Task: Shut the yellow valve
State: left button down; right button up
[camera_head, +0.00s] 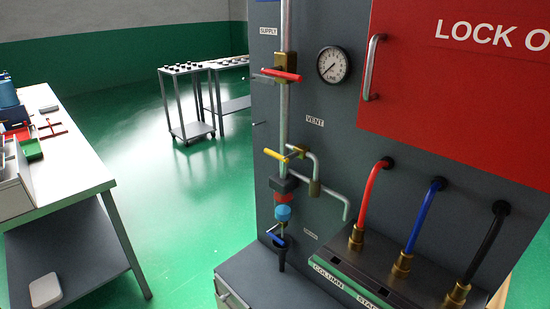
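I cannot tell from this view whether the valve is open or shut. Neither of my grippers is in view, and nothing is touching the valve.
A red-handled valve (281,75) is above and a blue-handled valve (276,239) below. A gauge (333,65) and a red lock-out box (460,90) are to the right. Red, blue and black hoses (425,215) project low right. A white table (75,150) stands left; green floor between is clear.

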aim_at(284, 160)
jog(key=i+j, duration=0.9)
jog(key=i, duration=0.1)
